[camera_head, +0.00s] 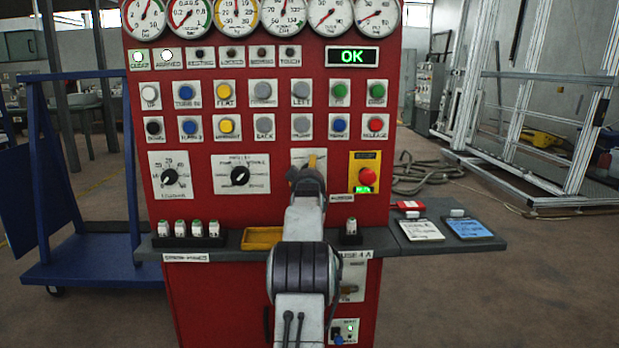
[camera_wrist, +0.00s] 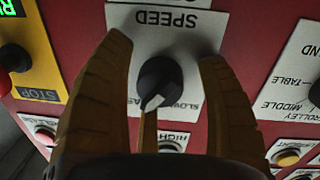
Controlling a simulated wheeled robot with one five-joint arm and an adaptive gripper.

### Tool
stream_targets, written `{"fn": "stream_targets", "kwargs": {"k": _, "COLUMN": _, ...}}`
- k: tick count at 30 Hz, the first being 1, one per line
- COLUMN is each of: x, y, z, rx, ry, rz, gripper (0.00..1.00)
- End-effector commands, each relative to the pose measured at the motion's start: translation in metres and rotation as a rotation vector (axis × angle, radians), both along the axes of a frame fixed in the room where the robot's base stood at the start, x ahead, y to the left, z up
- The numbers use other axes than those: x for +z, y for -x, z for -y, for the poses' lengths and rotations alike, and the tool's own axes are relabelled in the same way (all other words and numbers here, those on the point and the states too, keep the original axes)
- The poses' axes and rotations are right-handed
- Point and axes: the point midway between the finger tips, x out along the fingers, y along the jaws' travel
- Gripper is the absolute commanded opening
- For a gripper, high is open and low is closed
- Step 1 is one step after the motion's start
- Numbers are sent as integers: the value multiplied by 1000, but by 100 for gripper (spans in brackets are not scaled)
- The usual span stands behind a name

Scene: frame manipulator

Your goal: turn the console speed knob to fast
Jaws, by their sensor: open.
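The speed knob (camera_wrist: 160,82) is round and black with a white pointer, on a white plate marked SPEED (camera_wrist: 165,18). Other lettering on the plate is partly hidden. My gripper (camera_wrist: 165,51) is open, one yellow-brown finger on each side of the knob, with visible gaps between. In the head view my gripper (camera_head: 308,168) is in front of the red console (camera_head: 230,130) and hides the knob.
Left of my gripper in the head view are two other black knobs (camera_head: 170,176) (camera_head: 240,176). A red stop button (camera_head: 369,176) on a yellow plate is close on the right. Button rows are above. A shelf (camera_head: 400,248) with a yellow tray (camera_head: 262,238) lies below.

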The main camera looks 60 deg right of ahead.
Motion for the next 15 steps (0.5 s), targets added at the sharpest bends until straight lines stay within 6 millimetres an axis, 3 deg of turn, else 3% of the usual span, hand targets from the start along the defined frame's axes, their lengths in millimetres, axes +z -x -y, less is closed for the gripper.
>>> {"fn": "stream_targets", "kwargs": {"k": 8, "x": 2, "y": 4, "z": -7, "rx": 0, "ry": 2, "rz": 1, "gripper": 68}}
{"fn": "stream_targets", "kwargs": {"k": 15, "x": 4, "y": 15, "z": -27, "rx": 0, "ry": 3, "rz": 2, "gripper": 68}}
